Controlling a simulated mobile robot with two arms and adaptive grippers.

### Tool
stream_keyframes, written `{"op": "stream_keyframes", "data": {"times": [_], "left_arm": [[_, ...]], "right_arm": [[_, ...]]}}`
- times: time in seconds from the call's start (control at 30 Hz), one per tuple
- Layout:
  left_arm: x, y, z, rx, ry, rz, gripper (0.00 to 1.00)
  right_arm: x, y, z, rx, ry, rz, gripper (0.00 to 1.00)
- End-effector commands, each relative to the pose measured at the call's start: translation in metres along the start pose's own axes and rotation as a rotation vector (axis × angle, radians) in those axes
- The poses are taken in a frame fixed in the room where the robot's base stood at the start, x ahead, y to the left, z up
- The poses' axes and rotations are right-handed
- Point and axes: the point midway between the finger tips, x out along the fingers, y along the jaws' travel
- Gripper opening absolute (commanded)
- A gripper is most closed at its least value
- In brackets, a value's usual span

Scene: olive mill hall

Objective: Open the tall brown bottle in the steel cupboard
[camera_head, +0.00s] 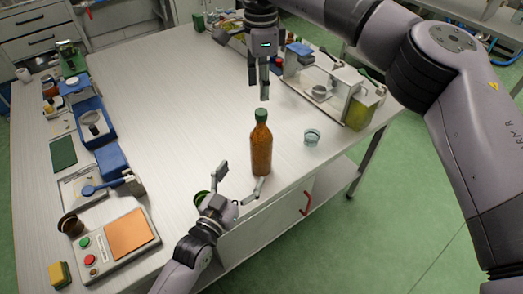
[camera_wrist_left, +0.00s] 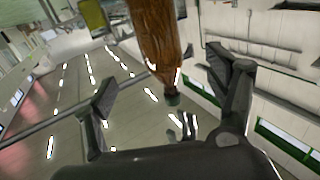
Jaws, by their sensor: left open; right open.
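The tall brown bottle (camera_head: 261,150) with a green cap (camera_head: 261,115) stands upright on the pale worktop (camera_head: 190,110), near its front edge, its cap on. My left gripper (camera_head: 241,180) is open, low at the bottle's lower left, with one finger close to its base; I cannot tell if they touch. In the left wrist view the bottle (camera_wrist_left: 155,35) appears inverted between the open fingers of the left gripper (camera_wrist_left: 168,80). My right gripper (camera_head: 259,92) is open and empty, pointing down just above the cap. A cupboard front (camera_head: 265,220) with a red handle (camera_head: 306,203) is below the worktop.
A glass cup (camera_head: 312,137) stands right of the bottle. A rack with a yellow-green container (camera_head: 360,112) is behind it. The worktop's middle is clear.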

Motion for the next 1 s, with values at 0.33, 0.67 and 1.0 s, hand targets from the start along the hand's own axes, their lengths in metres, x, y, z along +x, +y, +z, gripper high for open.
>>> {"op": "stream_keyframes", "data": {"times": [0.33,0.67,1.0], "left_arm": [[0.072,0.001,-0.002,0.001,0.002,0.001,0.79],[0.116,0.0,-0.001,0.001,0.001,0.001,0.79],[0.122,0.001,0.0,0.0,0.0,0.001,0.79]], "right_arm": [[0.0,0.0,0.0,0.0,-0.002,0.0,0.43],[0.0,0.0,0.0,0.001,-0.002,0.0,0.43],[0.0,0.0,0.0,0.001,-0.002,0.0,0.43]]}}
